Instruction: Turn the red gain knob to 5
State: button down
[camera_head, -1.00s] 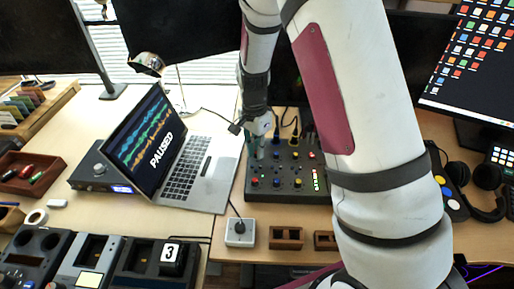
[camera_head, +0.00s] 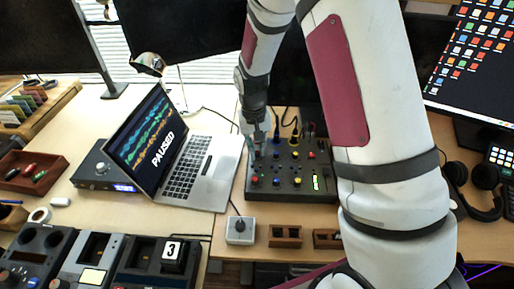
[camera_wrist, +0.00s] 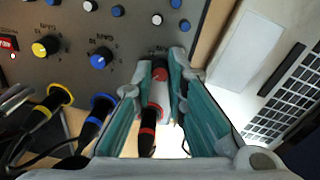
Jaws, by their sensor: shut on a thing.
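The mixer (camera_head: 291,169) stands on the desk in the head view. My gripper (camera_head: 256,152) reaches down over its back left part and hides the red gain knob there. In the wrist view the mixer panel (camera_wrist: 135,42) fills the upper left. The red gain knob (camera_wrist: 160,72) sits between the teal fingertips of my gripper (camera_wrist: 159,77), which are shut on it. Its pointer and scale are covered, so I cannot read its setting. A yellow gain knob (camera_wrist: 46,46) and a blue gain knob (camera_wrist: 101,58) stand to its left.
A plug with a red band (camera_wrist: 148,131) shows between my fingers, with a blue plug (camera_wrist: 97,117) and a yellow plug (camera_wrist: 53,104) to its left. An open laptop (camera_head: 193,170) stands left of the mixer. Small wooden holders (camera_head: 285,236) lie in front.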

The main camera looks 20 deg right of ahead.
jog(key=n, duration=0.4)
jog(key=shift+r+n, duration=0.1)
jog(key=shift+n, duration=0.2)
jog(key=n+p, duration=0.1)
jog(key=n, duration=0.3)
jog(key=shift+a+t, duration=0.1)
jog(key=shift+t, duration=0.2)
jog(key=shift+n, duration=0.3)
jog(key=c, duration=1.6)
grip_release()
jog(key=r, duration=1.1)
jog(key=shift+s+a+r, duration=0.2)
jog(key=shift+a+r, duration=0.05)
jog(key=shift+r, duration=0.15)
